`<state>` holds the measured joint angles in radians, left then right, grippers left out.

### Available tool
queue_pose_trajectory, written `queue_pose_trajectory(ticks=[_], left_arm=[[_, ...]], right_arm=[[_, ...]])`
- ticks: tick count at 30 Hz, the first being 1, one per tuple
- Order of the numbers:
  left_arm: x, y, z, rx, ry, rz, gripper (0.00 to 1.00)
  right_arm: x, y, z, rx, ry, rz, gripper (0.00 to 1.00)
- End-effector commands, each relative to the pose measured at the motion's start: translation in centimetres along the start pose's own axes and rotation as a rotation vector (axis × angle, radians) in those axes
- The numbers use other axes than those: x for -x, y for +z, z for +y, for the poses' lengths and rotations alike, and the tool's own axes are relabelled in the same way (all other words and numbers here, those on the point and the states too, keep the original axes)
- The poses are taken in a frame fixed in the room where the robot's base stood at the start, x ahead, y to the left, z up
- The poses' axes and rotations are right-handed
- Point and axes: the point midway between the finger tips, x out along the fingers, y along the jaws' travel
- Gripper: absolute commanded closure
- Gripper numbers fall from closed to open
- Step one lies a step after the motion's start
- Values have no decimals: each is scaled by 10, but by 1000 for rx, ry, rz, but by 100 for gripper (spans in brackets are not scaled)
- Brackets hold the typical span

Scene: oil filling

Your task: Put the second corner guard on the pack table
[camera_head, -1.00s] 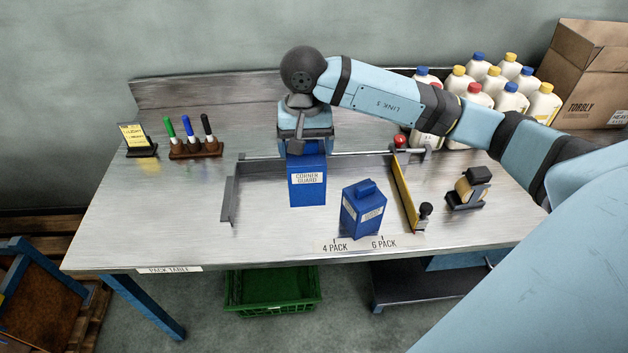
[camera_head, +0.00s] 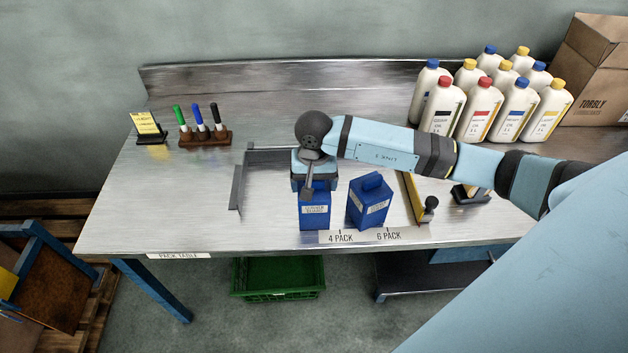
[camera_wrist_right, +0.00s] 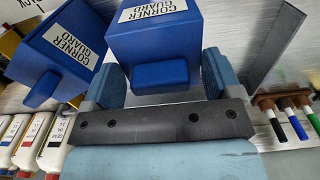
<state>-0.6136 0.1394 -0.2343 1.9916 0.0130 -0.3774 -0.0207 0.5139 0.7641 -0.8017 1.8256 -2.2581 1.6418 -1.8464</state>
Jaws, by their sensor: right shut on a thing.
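My right gripper (camera_head: 314,186) points down and is shut on a blue corner guard (camera_head: 314,214), a box with a white label. I hold it upright at the front middle of the pack table (camera_head: 140,210), just behind the 4 PACK mark. I cannot tell whether its base touches the metal top. The other blue corner guard (camera_head: 367,204) stands on the table just to the right, turned at an angle, behind the 6 PACK mark. In the right wrist view the held guard (camera_wrist_right: 150,42) sits between the fingers, with the other guard (camera_wrist_right: 55,55) to its left. My left gripper is out of view.
A yellow-edged bar (camera_head: 412,198) and a tape dispenser (camera_head: 468,194), partly behind my arm, are on the right. Several white bottles (camera_head: 478,108) and a cardboard box (camera_head: 594,75) stand at the back right. A marker holder (camera_head: 205,138) is at the left. The table's left front is clear.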

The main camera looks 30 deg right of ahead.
Motion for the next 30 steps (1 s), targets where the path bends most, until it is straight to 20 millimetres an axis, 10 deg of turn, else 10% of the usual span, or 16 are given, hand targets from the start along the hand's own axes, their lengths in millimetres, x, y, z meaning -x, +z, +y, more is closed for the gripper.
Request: queue_pose_trajectory(ticks=[7, 8, 10, 21, 30], left_arm=[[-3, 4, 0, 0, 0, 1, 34], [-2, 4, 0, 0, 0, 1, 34], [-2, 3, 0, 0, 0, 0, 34], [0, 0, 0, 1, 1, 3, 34], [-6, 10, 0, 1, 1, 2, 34]], right_arm=[[-4, 0, 0, 1, 0, 0, 53], [-4, 0, 0, 1, 0, -1, 14], [-2, 0, 0, 1, 0, -1, 0], [7, -1, 0, 1, -2, 2, 0], [69, -2, 0, 1, -2, 6, 0]])
